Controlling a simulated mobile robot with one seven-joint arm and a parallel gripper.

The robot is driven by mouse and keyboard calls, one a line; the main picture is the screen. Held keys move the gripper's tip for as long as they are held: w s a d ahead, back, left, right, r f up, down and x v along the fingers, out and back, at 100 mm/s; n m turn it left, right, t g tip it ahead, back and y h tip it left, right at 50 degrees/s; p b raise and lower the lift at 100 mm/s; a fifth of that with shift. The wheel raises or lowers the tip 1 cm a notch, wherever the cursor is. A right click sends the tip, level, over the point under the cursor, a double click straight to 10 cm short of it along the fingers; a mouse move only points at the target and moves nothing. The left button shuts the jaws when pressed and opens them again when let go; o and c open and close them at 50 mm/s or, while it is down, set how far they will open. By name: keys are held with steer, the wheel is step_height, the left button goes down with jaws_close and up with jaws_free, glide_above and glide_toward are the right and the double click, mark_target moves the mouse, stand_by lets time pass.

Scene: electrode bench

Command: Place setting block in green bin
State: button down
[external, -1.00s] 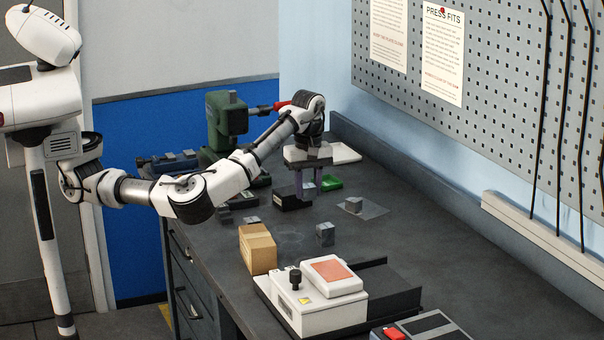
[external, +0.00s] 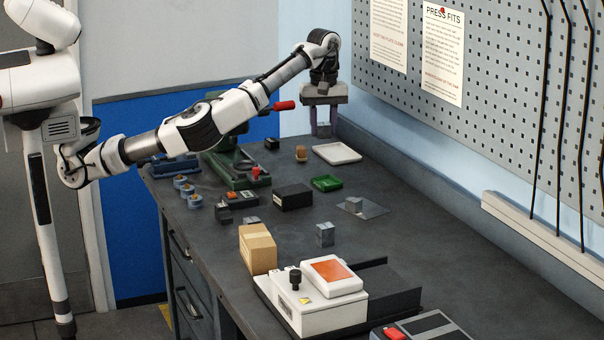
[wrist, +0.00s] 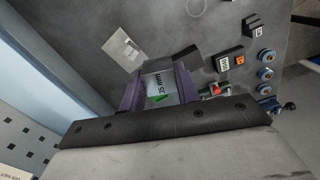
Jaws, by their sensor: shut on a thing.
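My gripper (external: 323,132) is raised above the far end of the bench, near the wall. In the wrist view its two purple fingers are shut on a grey setting block (wrist: 158,82) marked "35 mm", with a green patch at its lower edge. In the external view the block is mostly hidden between the fingers. The green bin (external: 326,183) is a small shallow tray lying on the bench, below and nearer the camera than my gripper, and apart from it. It looks empty.
A white tray (external: 337,153) lies below the gripper. A black box (external: 293,197) stands left of the green bin, and a metal plate (external: 372,210) with a small block lies to its right. A green press (external: 232,165) stands at left.

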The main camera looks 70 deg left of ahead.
steer(key=w+a+r+m+p, duration=0.1)
steer(key=w+a+m+p, duration=0.3)
steer(key=w+a, duration=0.5)
steer(key=a+p, duration=0.2)
steer(key=shift+w+a+r+m, duration=0.2)
steer(key=shift+w+a+m, duration=0.1)
steer(key=shift+m, duration=0.1)
